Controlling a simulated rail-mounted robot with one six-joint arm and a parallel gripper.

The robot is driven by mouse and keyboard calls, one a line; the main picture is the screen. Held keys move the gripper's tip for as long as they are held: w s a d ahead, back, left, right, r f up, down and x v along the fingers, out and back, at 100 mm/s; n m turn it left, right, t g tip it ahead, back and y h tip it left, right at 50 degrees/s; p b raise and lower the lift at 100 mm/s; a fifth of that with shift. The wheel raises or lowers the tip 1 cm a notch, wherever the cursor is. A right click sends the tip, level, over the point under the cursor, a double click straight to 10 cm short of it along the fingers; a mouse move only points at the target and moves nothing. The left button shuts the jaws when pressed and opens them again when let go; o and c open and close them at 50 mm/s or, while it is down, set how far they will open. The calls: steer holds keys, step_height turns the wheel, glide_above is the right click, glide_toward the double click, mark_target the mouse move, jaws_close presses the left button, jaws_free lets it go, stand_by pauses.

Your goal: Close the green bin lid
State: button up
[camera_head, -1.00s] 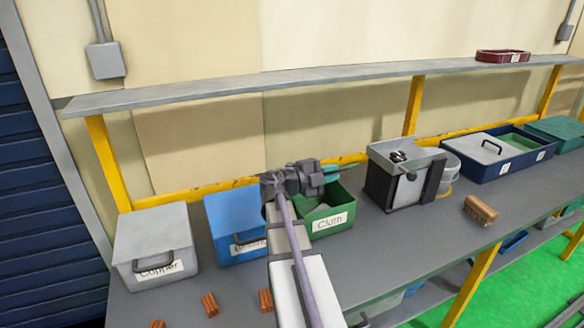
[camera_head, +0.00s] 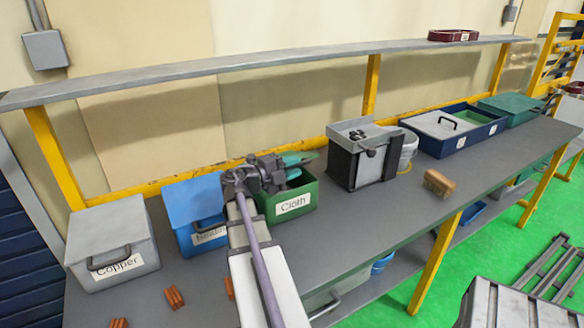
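The green bin (camera_head: 307,199), labelled Cloth, stands on the grey workbench just right of the blue bin. Its top looks open, with a dark inside partly showing. A teal-green piece (camera_head: 299,158) shows above its back edge; I cannot tell whether it is part of the lid. My gripper (camera_head: 290,168) is over the left and back part of the green bin, and my arm covers the bin's left front. The fingers are too small and overlapped to tell whether they are open or touching the lid.
The blue bin (camera_head: 184,206) and grey Copper bin (camera_head: 105,245) stand to the left. A grey and black box (camera_head: 357,165) stands to the right. Small copper-coloured pieces (camera_head: 174,297) lie in front. A grey shelf (camera_head: 200,76) runs above the bench.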

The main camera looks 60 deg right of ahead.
steer(key=shift+o, duration=0.9)
